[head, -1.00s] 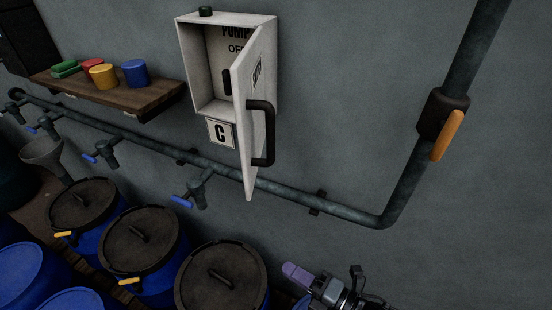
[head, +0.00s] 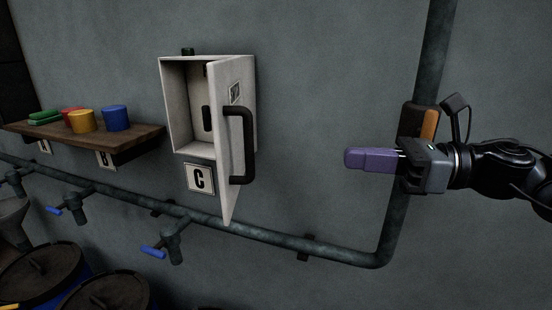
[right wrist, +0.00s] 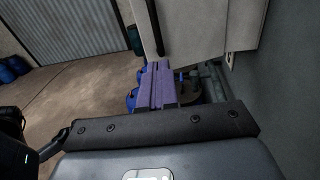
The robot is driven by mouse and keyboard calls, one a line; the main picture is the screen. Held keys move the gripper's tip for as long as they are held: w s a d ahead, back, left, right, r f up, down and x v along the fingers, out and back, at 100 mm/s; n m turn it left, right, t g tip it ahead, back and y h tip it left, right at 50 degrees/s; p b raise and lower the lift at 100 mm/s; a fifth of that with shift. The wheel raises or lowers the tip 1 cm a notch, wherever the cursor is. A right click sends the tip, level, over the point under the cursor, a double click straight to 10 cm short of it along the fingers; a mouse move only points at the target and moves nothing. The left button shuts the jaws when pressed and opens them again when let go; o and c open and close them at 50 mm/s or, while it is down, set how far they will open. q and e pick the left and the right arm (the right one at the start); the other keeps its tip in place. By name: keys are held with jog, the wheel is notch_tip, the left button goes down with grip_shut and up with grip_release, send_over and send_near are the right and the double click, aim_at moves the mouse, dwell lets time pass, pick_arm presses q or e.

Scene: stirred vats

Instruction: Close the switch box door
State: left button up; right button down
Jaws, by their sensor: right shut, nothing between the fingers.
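The white switch box (head: 182,105) is on the grey wall in the head view. Its door (head: 229,170) is hinged on the right side and stands open, swung out toward me, with a dark handle (head: 248,145) on its outer face. Part of the box interior with a dark switch (head: 206,118) shows left of the door. My right gripper (head: 348,159) is shut and empty, to the right of the door and apart from it, purple fingers pointing left. The right wrist view shows the shut fingers (right wrist: 158,68) and the white door (right wrist: 178,22) ahead. My left gripper is out of view.
A wooden shelf (head: 120,139) with coloured cans stands left of the box. A pipe (head: 280,238) with blue-handled taps runs below it and rises at right, by an orange lever (head: 429,124). Drums (head: 40,268) stand at lower left. The wall between door and gripper is clear.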

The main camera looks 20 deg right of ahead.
jog(key=r+p+x, duration=0.1)
jog(key=p+x, duration=0.5)
jog(key=x, duration=0.7)
jog(key=shift+a+r, duration=0.15)
jog(key=shift+a, duration=0.3)
jog(key=shift+w+a, duration=0.1)
